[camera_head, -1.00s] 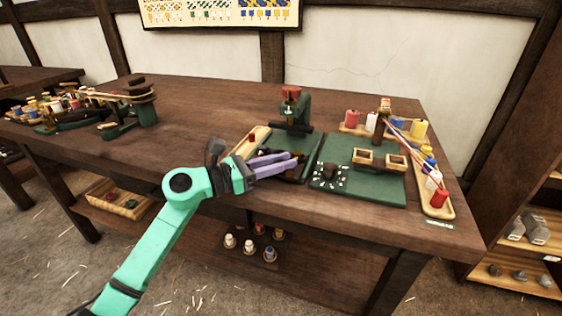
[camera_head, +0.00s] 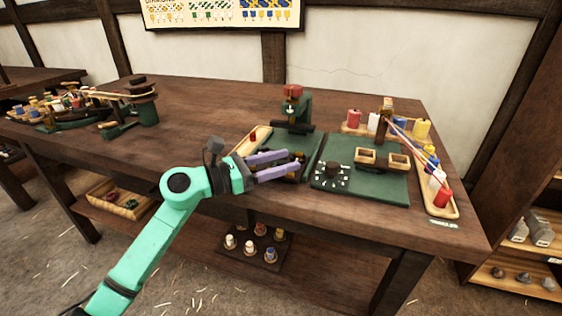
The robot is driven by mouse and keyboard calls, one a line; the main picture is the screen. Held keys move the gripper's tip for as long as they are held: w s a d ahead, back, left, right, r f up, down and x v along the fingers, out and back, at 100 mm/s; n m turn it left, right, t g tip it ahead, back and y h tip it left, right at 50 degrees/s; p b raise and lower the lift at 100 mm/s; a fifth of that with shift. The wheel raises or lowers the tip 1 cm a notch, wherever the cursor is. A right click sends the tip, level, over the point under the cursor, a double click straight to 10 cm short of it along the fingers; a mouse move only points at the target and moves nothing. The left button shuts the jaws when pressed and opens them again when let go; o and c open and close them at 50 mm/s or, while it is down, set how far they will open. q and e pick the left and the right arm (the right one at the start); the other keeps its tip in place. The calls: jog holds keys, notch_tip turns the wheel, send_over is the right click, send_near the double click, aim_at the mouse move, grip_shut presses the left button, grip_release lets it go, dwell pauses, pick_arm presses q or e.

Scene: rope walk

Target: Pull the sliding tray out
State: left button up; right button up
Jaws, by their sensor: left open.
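My left gripper (camera_head: 294,161), with purple fingers on a turquoise arm, is open over the front of a green press-like fixture (camera_head: 304,108) on the bench. Its two fingers are spread, with small dark and brass-coloured parts between and beyond the tips. The sliding tray is not clearly distinguishable; it may be the dark part at the front of this fixture, partly hidden by the fingers. I cannot tell whether the fingers touch it. My right gripper is out of view.
A green board (camera_head: 371,185) with a dark knob (camera_head: 333,172) and two wooden frames lies right of the gripper. A wooden strip tray (camera_head: 253,143) lies left of the fixture. Coloured spools stand on the right.

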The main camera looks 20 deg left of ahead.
pick_arm(q)
jog(key=shift+a, duration=0.1)
jog(key=shift+s+a+f, duration=0.1)
jog(key=shift+s+a, duration=0.15)
jog(key=b+v, duration=0.2)
jog(key=v, duration=1.1)
jog(key=shift+s+a, duration=0.25)
jog(key=shift+s, duration=0.1)
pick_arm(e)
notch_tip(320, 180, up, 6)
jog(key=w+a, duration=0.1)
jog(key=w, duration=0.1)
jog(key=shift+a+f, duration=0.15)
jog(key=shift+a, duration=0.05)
